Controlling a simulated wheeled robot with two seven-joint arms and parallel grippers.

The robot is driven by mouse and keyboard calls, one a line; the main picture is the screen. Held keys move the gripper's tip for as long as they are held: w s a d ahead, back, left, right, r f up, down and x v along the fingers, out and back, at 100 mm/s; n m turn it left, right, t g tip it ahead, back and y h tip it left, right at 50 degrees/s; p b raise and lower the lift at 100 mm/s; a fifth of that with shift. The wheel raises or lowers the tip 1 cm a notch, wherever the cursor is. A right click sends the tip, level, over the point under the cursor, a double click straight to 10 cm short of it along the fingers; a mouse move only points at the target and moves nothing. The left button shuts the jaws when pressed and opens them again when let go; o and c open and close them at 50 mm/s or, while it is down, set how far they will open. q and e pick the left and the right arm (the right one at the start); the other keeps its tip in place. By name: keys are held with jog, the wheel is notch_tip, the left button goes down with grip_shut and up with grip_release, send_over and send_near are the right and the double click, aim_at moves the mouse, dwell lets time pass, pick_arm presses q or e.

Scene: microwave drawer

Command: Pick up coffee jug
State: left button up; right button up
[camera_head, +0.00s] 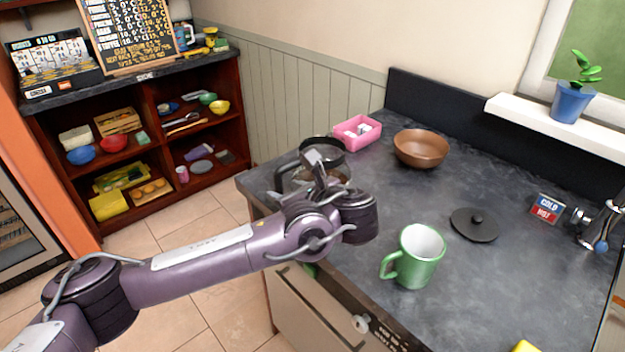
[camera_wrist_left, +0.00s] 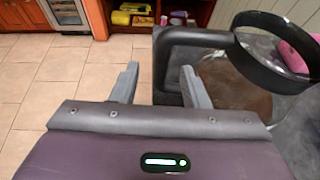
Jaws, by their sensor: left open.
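The coffee jug (camera_head: 341,146), clear glass with a black rim band and black handle, stands near the counter's left edge. Brown contents show through its glass. In the head view my left arm covers part of it. My left gripper (camera_head: 310,162) is at its near side and open. In the left wrist view the two grey fingers of my left gripper (camera_wrist_left: 158,84) are spread apart. The jug's handle (camera_wrist_left: 166,55) shows between them in the picture, and its body is to the right. I cannot tell whether a finger touches the handle. My right gripper is out of view.
On the dark counter (camera_head: 395,205) are a pink box (camera_head: 357,133), brown bowl (camera_head: 420,149), green mug (camera_head: 417,257) and black lid (camera_head: 474,225). A faucet (camera_head: 601,226) is at the right. A shelf unit (camera_head: 140,135) stands back left, with open floor before it.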

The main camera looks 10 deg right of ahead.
aim_at(282, 188)
pick_arm(q)
jog(key=x, duration=0.3)
jog(key=shift+w+a+p, duration=0.2)
jog(key=shift+w+p, duration=0.05)
jog(key=shift+p, duration=0.05)
jog(key=shift+w+f, duration=0.1)
jog(key=shift+f, duration=0.05)
jog(key=c, duration=0.5)
grip_shut()
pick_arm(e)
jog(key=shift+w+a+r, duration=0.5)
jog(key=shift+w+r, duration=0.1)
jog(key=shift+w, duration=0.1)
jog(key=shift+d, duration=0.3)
